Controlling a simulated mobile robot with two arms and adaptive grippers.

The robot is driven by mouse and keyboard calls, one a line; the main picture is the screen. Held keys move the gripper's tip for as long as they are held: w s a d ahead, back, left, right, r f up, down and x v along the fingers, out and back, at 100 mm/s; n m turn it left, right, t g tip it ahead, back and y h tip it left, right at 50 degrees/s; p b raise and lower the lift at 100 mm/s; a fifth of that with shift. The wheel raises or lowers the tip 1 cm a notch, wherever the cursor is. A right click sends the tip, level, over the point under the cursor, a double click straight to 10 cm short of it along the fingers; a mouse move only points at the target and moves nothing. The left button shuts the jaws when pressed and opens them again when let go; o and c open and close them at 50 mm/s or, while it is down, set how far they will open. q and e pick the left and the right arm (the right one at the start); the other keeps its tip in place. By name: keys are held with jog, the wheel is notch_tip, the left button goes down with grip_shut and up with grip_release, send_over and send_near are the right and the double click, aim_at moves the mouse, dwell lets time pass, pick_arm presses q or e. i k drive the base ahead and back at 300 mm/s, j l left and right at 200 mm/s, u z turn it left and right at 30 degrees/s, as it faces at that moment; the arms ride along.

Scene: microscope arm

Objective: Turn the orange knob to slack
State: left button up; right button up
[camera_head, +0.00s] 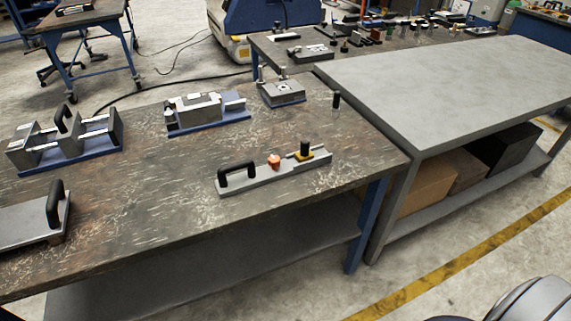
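The orange knob (273,161) is small and sits near the middle of a long grey bar-shaped fixture (262,178) on the worn dark workbench. A black arched handle (237,174) stands at the left end of this fixture. Neither of my grippers shows in the head view.
Behind the fixture are several metal fixtures on blue plates (207,117). A handled grey block (30,222) sits at the front left of the workbench (150,225). A bare grey table (450,85) adjoins on the right. The bench top in front of the knob is clear.

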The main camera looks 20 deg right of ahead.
aim_at(274, 162)
jog(key=l+u, duration=0.25)
jog(key=l, duration=0.15)
jog(key=k+l+u, duration=0.3)
jog(key=l+u, duration=0.25)
jog(key=l, duration=0.2)
jog(key=k+l+u, duration=0.25)
jog(key=i+l, duration=0.05)
jog(key=l, duration=0.05)
